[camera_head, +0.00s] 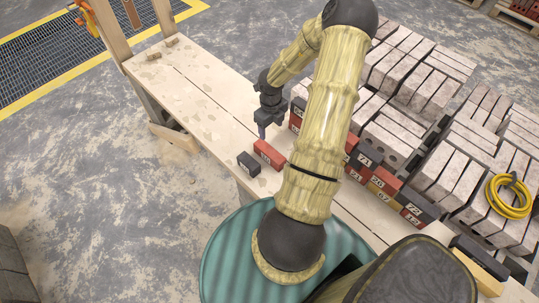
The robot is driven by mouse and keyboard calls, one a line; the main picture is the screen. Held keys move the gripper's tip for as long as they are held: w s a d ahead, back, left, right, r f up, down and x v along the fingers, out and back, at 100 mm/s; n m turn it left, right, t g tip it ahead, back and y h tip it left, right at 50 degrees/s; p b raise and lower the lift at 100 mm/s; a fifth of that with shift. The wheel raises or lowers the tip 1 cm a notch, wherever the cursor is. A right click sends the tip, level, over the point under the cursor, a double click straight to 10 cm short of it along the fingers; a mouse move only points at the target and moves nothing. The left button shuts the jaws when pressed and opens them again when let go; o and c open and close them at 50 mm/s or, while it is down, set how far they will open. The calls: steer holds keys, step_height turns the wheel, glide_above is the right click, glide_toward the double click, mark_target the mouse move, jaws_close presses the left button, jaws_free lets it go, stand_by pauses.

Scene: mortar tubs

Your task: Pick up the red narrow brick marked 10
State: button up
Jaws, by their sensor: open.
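A red brick (269,152) lies on the pale wooden bench, with a white mark on its near end too small to read surely. It touches or nearly touches a dark brick (249,163) at its left. My gripper (262,132) points down just behind and above the red brick, with its jaws open and nothing seen between them. I cannot tell the exact gap between the fingertips and the brick. Another red brick (296,120) with a mark shows right of my gripper, partly hidden by my arm.
The bench's left part is mostly clear.

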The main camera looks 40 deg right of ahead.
mark_target(269, 151)
step_height(269, 151, down, 11)
steer(key=shift+r+b, duration=0.2)
steer(key=shift+b, duration=0.35)
steer(key=shift+f, duration=0.1)
steer(key=f, duration=0.4)
steer(key=shift+w+a+f, duration=0.15)
steer(key=shift+a, duration=0.15)
steer(key=shift+s+d+f, duration=0.1)
steer(key=shift+s+f, duration=0.1)
steer(key=shift+f, duration=0.1)
steer(key=shift+w, duration=0.1)
jaws_close()
